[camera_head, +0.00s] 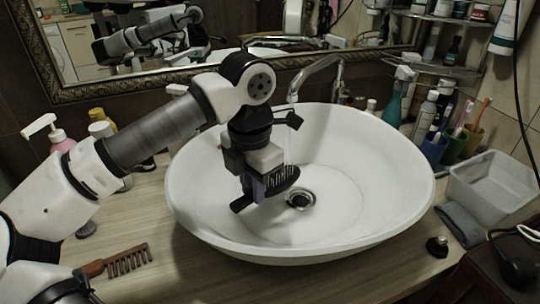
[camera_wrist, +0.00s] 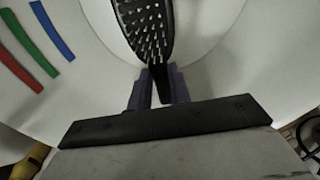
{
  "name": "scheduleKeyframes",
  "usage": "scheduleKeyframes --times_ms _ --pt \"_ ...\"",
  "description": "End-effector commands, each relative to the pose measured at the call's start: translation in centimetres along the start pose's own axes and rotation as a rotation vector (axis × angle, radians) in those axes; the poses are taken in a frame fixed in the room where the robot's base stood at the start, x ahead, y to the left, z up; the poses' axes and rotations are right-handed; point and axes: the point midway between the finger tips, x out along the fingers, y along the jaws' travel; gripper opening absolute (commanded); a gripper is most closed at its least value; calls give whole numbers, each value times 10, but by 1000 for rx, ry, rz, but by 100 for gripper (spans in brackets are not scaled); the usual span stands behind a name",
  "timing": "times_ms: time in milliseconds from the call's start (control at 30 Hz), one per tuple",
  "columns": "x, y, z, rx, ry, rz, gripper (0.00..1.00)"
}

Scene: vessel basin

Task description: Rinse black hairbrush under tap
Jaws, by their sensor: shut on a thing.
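My gripper (camera_head: 256,190) is over the white basin, shut on the handle of the black hairbrush (camera_head: 284,180). The brush is held inside the bowl, above and left of the drain, its head to the right with pale bristles showing. In the wrist view, the bristled brush head (camera_wrist: 146,28) points away from my gripper (camera_wrist: 157,84), whose fingers clasp the handle. The metal tap (camera_head: 318,68) arches over the basin's back rim. A faint thin streak, seemingly water, runs down from its spout toward the brush. The white basin (camera_head: 385,190) has a dark round drain (camera_head: 300,201).
A brown comb (camera_head: 125,262) lies on the wooden counter (camera_head: 190,275) at left. Pump bottles (camera_head: 58,135) stand behind my arm. Cups with toothbrushes (camera_head: 434,147), bottles and a clear tub (camera_head: 492,186) crowd the right. A framed mirror (camera_head: 235,50) is behind. The front counter is mostly clear.

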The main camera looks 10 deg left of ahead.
Motion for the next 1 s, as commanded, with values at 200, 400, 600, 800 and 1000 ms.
scheduleKeyframes --times_ms 200,400,600,800,1000 --pt "-16 -11 -13 0 1 3 0" --pt "-28 -22 -25 -1 0 2 0" --pt "-36 -30 -33 -1 0 1 0" --pt "-37 -31 -34 0 0 0 0" --pt "-37 -31 -34 0 0 1 0"
